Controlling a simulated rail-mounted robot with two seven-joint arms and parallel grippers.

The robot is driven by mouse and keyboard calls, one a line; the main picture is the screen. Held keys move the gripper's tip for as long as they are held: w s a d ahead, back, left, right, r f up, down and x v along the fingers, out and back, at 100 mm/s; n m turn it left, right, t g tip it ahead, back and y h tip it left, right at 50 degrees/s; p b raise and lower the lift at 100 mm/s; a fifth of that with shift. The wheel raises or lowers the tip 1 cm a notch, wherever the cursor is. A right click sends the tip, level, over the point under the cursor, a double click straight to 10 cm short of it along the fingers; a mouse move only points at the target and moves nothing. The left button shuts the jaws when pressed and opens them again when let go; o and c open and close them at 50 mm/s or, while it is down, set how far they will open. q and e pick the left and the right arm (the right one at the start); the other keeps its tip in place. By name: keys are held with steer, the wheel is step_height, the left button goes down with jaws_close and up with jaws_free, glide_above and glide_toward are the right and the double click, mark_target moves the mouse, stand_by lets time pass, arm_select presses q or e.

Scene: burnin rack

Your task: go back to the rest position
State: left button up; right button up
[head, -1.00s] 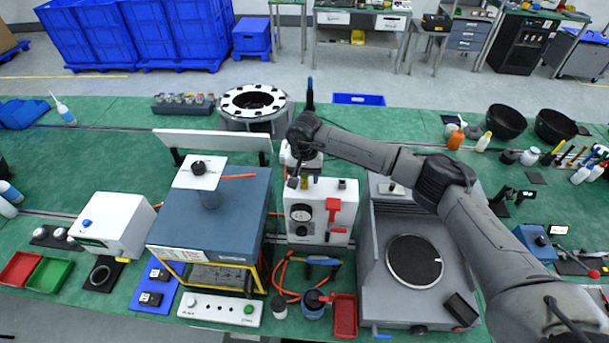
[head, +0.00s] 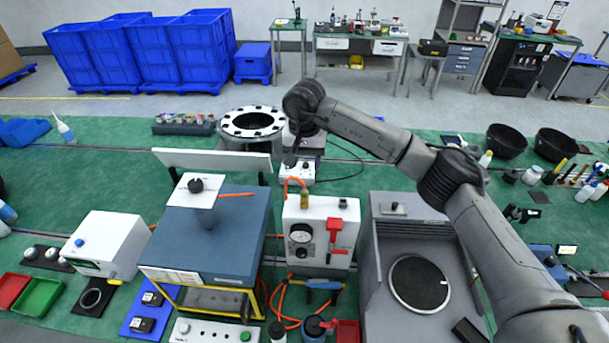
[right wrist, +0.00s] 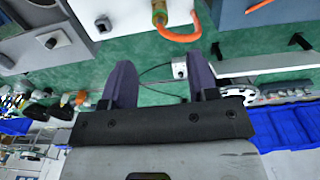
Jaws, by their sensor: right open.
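My right arm comes in from the right in the head view, and its gripper (head: 292,158) hangs above the table behind the white box with the gauge and red lever (head: 318,232). In the right wrist view the two dark fingers of my right gripper (right wrist: 163,85) stand apart with nothing between them. Beyond them lies green table surface, with a small white box (right wrist: 180,70) and a thin cable. My left gripper is not in view.
A blue-grey press-like machine (head: 205,240) stands left of the gauge box. A grey unit with a round dark plate (head: 420,283) stands to the right. A slotted ring (head: 251,122) is behind. Black bowls (head: 507,141) sit at the back right.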

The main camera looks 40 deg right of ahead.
steer(key=shift+r, duration=0.7)
